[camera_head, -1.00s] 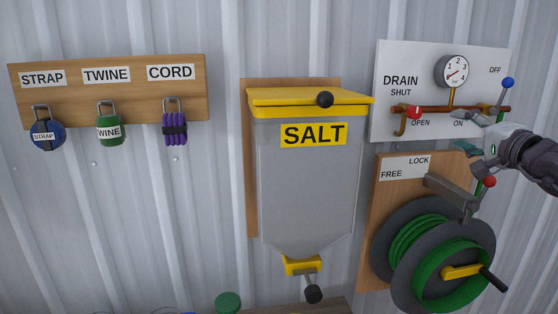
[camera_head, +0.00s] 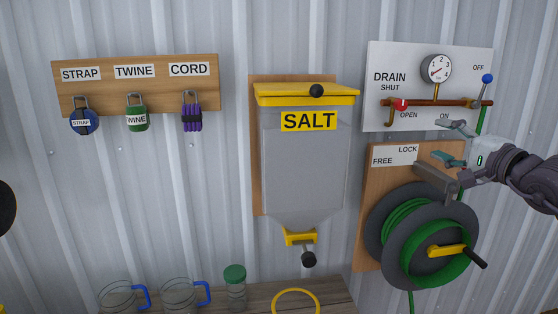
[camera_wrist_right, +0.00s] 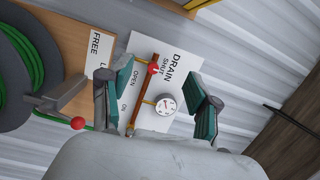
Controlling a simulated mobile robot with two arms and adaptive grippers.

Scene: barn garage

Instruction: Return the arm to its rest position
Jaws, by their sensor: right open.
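My right gripper (camera_head: 452,142) is at the right of the head view, in front of the gap between the drain board (camera_head: 383,112) and the hose reel (camera_head: 387,195). Its fingers are apart and nothing is between them. In the right wrist view the open fingers (camera_wrist_right: 160,98) frame the drain board (camera_wrist_right: 181,57) with its copper pipe, red lever and gauge, with a visible gap to the wall. My left gripper does not show in either view.
A grey salt bin (camera_head: 303,175) with a yellow lid hangs mid-wall. A wooden rack (camera_head: 140,75) holds strap, twine and cord. Below, a wooden top (camera_head: 335,291) carries two glass jugs (camera_head: 180,297), a green-lidded jar (camera_head: 235,290) and a yellow ring (camera_head: 296,292).

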